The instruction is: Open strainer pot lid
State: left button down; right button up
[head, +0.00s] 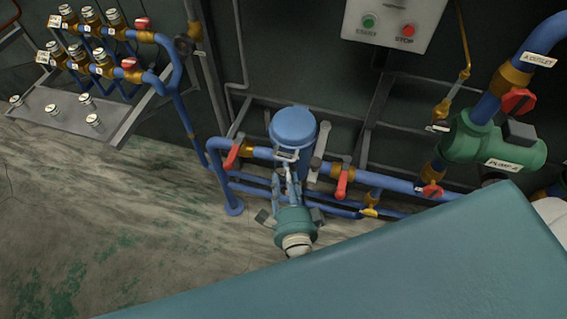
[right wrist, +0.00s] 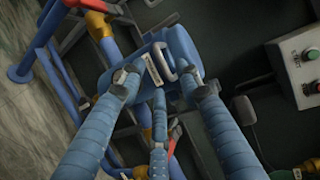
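The strainer pot's round blue lid (head: 293,126) sits on top of the pot, between two red-handled valves, and looks shut. In the right wrist view the lid (right wrist: 183,52) shows a pale looped handle (right wrist: 165,62). My right gripper (head: 289,163) is at the lid's near side, coming from below in the picture. In the right wrist view its blue fingers (right wrist: 160,88) are spread apart, with the handle ahead between them. Nothing is held. Whether a fingertip touches the lid cannot be told. The pot's body is mostly hidden. My left gripper is not in view.
Red valve handles flank the pot at left (head: 232,156) and right (head: 342,182). A green pump (head: 490,143) stands at the right. A start/stop box (head: 391,24) is on the wall. Floor at left is clear.

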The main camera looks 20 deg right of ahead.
jog(key=x, duration=0.5)
jog(key=shift+w+f, duration=0.1)
grip_shut()
